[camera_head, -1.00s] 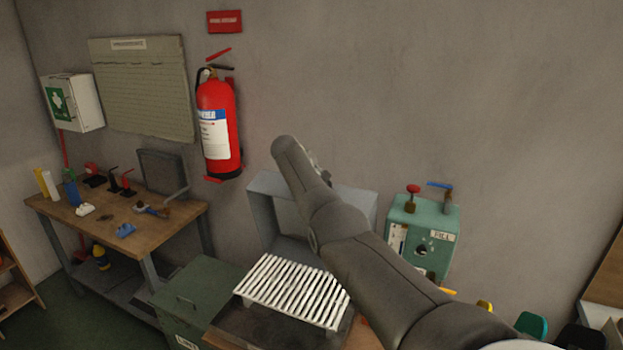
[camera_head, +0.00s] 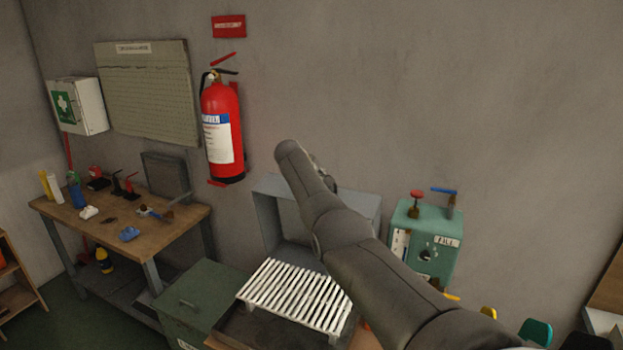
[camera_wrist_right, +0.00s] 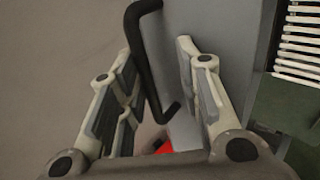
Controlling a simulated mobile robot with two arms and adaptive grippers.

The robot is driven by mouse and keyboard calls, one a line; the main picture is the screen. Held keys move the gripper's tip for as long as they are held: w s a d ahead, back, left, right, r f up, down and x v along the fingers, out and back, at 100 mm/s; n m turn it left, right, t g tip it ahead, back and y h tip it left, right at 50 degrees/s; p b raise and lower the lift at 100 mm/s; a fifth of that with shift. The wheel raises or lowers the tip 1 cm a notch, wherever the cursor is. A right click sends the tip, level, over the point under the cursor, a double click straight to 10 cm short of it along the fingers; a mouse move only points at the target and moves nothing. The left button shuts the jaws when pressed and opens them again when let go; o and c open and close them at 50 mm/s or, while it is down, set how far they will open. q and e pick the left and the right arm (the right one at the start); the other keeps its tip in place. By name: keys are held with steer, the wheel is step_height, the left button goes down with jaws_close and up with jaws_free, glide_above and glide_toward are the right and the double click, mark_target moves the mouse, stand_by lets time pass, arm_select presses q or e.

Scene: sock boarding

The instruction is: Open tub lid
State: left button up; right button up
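A green box with a flat lid (camera_head: 200,303) and a small bar handle stands at the lower middle of the head view. It looks like the tub, and its lid is shut. A green surface, perhaps its lid, shows at the right of the right wrist view (camera_wrist_right: 290,108). My right arm reaches up from the lower right in the head view, above the rack and grey box. Its fingers are hidden there. In the right wrist view my right gripper (camera_wrist_right: 158,90) is open, with a bent black bar (camera_wrist_right: 149,75) showing between its fingers; contact cannot be told. My left gripper is out of view.
A white slatted rack (camera_head: 290,295) stands right of the green box. Behind it are an open grey box (camera_head: 267,220) and a teal machine (camera_head: 437,228). A workbench (camera_head: 170,222) is at left. A red extinguisher (camera_head: 222,130) hangs on the wall.

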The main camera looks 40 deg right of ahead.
steer(key=shift+a+r, duration=0.1)
steer(key=v, duration=1.1)
steer(key=shift+a+r, duration=0.2)
steer(key=shift+r, duration=0.05)
steer(key=shift+s, duration=0.1)
